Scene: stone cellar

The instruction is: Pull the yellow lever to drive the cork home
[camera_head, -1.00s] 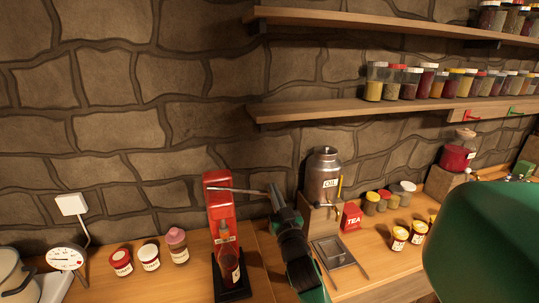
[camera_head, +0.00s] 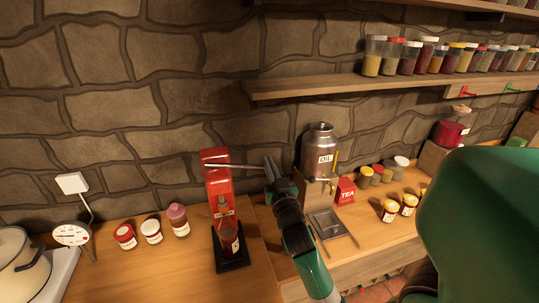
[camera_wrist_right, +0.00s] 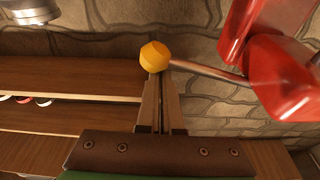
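The red corking press (camera_head: 217,183) stands on the counter. A dark red bottle (camera_head: 229,238) stands upright in its black base (camera_head: 234,265). The cork is too small to make out. The metal lever rod (camera_head: 233,166) sticks out nearly level to the right from the press top. Its yellow knob (camera_wrist_right: 153,57) shows in the right wrist view, at the fingertips of my right gripper (camera_wrist_right: 160,76). The fingers are close together with a thin gap, narrower than the knob; I cannot tell whether they touch it. In the head view, my right gripper (camera_head: 269,168) is at the rod's end. My left gripper is out of view.
An oil can (camera_head: 319,150) on a wooden stand and a red tea box (camera_head: 344,191) are close right of my right gripper. Jars (camera_head: 152,231) stand left of the press. A shelf (camera_head: 300,88) with spice jars is above. A pot (camera_head: 18,262) is at far left.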

